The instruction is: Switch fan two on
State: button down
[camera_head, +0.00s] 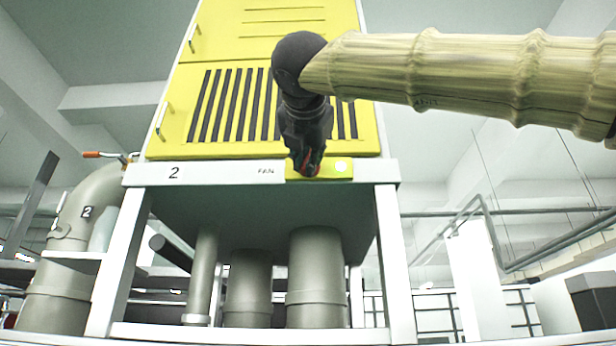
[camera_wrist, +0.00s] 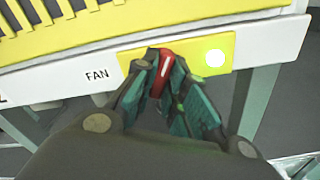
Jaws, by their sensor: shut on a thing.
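The yellow switch plate (camera_head: 328,170) sits on the white front beam of the machine, right of the word FAN; the beam has a 2 at its left. In the wrist view the plate (camera_wrist: 226,44) carries a red switch handle (camera_wrist: 162,66) and a round pale lamp (camera_wrist: 215,58) that looks bright. My gripper (camera_head: 307,169) reaches down in front of the plate. In the wrist view its fingers (camera_wrist: 160,72) are shut on the red handle, one on each side. The fingers hide part of the handle and its base. The handle looks roughly upright.
Above the beam stands a yellow cabinet (camera_head: 270,55) with dark slots. Below are grey cylinders (camera_head: 316,270) between white legs (camera_head: 396,265). A large grey pipe (camera_head: 70,230) marked 2, with an orange-handled lever (camera_head: 100,154), stands at the left. Space right of the frame is open.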

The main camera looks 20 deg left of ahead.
jog(key=shift+m, duration=0.3)
dwell(0.4)
jog(key=c, duration=1.5)
grip_release()
jog(key=shift+o, duration=0.2)
jog(key=shift+s, duration=0.15)
jog(key=v, duration=1.1)
jog(key=shift+s+d, duration=0.2)
jog(key=shift+s, duration=0.15)
